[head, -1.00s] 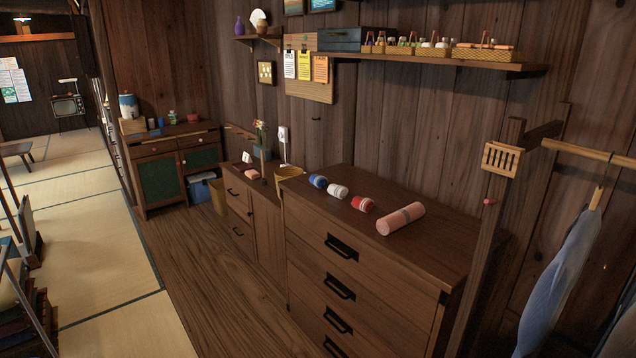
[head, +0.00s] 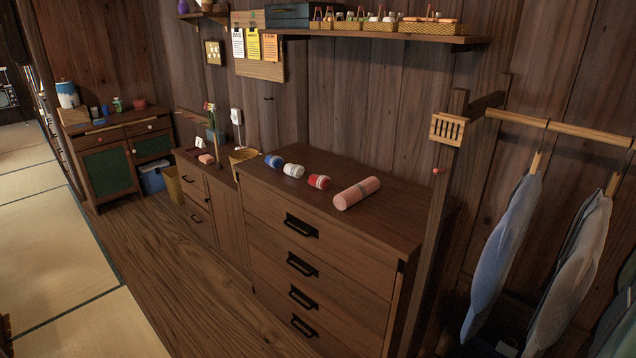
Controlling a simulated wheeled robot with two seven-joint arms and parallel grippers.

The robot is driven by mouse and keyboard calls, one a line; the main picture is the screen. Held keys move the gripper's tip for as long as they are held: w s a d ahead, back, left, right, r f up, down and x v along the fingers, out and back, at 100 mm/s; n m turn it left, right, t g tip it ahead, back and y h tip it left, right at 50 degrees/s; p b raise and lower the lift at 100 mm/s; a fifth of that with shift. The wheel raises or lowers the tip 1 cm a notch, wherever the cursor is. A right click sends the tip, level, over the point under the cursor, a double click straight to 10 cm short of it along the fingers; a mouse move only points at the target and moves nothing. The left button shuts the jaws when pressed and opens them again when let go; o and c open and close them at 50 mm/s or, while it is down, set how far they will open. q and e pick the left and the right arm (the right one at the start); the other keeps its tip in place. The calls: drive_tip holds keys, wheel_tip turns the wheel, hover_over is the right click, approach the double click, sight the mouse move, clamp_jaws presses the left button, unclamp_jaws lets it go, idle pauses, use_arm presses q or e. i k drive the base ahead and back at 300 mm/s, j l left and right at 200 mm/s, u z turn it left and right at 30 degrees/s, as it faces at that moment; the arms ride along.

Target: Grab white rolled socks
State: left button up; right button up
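The white rolled socks (head: 293,170) lie on top of the dark wooden dresser (head: 330,228), near its back left part. Blue rolled socks (head: 273,161) lie just to their left, and red rolled socks (head: 318,181) just to their right. A larger pink roll (head: 357,193) lies further right on the same top. Neither of my grippers shows in the head view.
A wall shelf (head: 400,38) with small baskets hangs above. A wooden rack post (head: 440,220) and hanging clothes (head: 505,250) stand on the right. The wooden floor (head: 185,285) in front is clear.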

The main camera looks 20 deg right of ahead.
sight(295, 170)
drive_tip(key=i+u, duration=0.1)
drive_tip(key=i, duration=2.7)
